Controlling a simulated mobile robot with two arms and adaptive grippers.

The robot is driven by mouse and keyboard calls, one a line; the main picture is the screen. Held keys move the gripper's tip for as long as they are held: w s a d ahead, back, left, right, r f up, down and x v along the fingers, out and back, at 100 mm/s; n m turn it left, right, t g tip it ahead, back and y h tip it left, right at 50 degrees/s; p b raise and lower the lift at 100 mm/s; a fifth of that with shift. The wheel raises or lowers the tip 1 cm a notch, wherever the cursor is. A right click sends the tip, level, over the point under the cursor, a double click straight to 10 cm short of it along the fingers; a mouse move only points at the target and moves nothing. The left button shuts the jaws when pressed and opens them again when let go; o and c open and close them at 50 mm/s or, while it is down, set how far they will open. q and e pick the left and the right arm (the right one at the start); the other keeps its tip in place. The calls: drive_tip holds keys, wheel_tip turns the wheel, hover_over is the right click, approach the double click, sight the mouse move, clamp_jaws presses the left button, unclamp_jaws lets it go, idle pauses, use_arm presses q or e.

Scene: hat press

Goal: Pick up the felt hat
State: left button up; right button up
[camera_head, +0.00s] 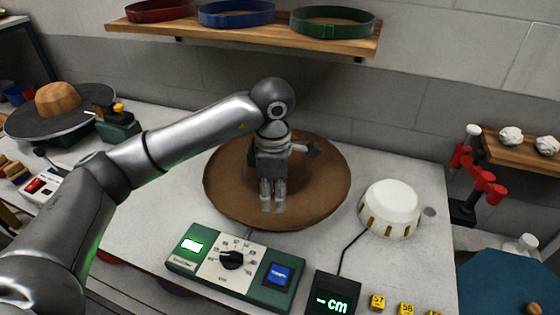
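The brown felt hat (325,196) shows as a wide, round brown shape on the light worktop, in the middle of the view. My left gripper (272,208) points down over it, with its fingertips in front of the hat's middle. The two fingers look close together with a narrow gap. I cannot tell whether they touch the felt or hold a fold of it. The gripper and wrist hide part of the hat's centre and far side. My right gripper is not in view.
A green control box (205,266) with a dial and a black cm display (333,296) stand in front of the hat. A white dome (390,208) with brass-coloured slots is at its right. A shelf (240,32) with hat bands hangs above. A red-handled device (475,175) stands far right.

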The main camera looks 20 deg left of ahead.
sight(270, 225)
use_arm(q)
drive_tip(key=f, duration=0.1)
drive_tip(key=s+f, duration=0.1)
drive_tip(key=f, duration=0.1)
drive_tip(key=shift+f+p, duration=0.15)
drive_tip(key=shift+p, duration=0.25)
drive_tip(key=shift+f, duration=0.25)
drive_tip(key=shift+a+f, duration=0.1)
drive_tip(key=shift+f, duration=0.2)
drive_tip(key=f, duration=0.1)
drive_tip(key=f+p, duration=0.2)
drive_tip(key=f, duration=0.1)
drive_tip(key=shift+s+a, duration=0.25)
drive_tip(key=shift+w+f, duration=0.1)
drive_tip(key=shift+f, duration=0.3)
drive_tip(key=shift+c, duration=0.5)
drive_tip(key=c, duration=0.5)
drive_tip(key=shift+r, duration=0.1)
clamp_jaws()
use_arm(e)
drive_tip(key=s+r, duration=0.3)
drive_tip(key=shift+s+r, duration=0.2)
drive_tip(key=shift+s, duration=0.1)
